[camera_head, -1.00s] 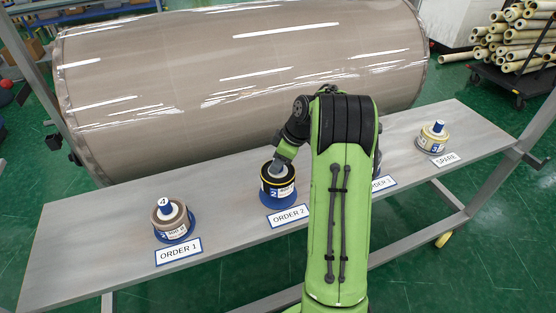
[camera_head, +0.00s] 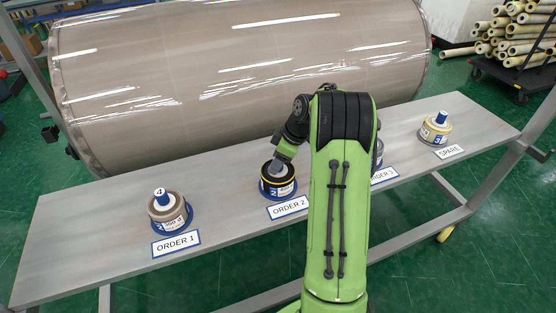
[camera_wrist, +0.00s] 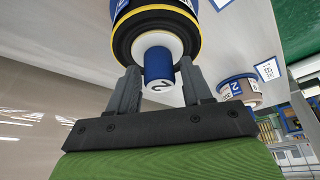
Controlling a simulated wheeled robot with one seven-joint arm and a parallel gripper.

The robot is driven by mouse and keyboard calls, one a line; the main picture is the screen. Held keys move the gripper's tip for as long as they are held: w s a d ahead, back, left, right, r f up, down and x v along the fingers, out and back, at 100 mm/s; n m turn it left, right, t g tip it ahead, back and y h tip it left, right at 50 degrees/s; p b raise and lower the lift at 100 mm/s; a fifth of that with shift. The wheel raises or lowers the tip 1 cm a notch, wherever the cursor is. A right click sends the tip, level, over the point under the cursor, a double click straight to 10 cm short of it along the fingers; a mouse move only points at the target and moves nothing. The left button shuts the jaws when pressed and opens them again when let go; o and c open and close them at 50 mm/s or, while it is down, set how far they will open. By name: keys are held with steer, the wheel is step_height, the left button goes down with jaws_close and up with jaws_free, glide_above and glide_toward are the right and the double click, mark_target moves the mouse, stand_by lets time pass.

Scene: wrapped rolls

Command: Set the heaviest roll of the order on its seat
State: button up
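The ORDER 2 roll (camera_head: 279,187) is black with a yellow rim and a white label. It sits upright in its blue seat (camera_head: 266,197) behind the ORDER 2 sign (camera_head: 289,207). My gripper (camera_head: 279,166) is over its top. In the wrist view my gripper (camera_wrist: 158,75) has one finger on each side of the blue knob (camera_wrist: 159,67), with small gaps; it looks open. The brown ORDER 1 roll (camera_head: 168,214), knob marked 4, stands at left. The grey ORDER 3 roll (camera_head: 378,153) is mostly hidden by my arm.
The long grey bench (camera_head: 100,225) is clear between the rolls. A large wrapped cylinder (camera_head: 240,80) lies just behind it. Metal frame posts (camera_head: 520,155) stand at the bench ends. A cart of tubes (camera_head: 515,45) is at the far right.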

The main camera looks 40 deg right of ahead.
steer(key=shift+o, duration=0.9)
steer(key=p+v, duration=0.5)
steer(key=v, duration=1)
steer(key=shift+s+r, duration=0.2)
steer(key=shift+r, duration=0.1)
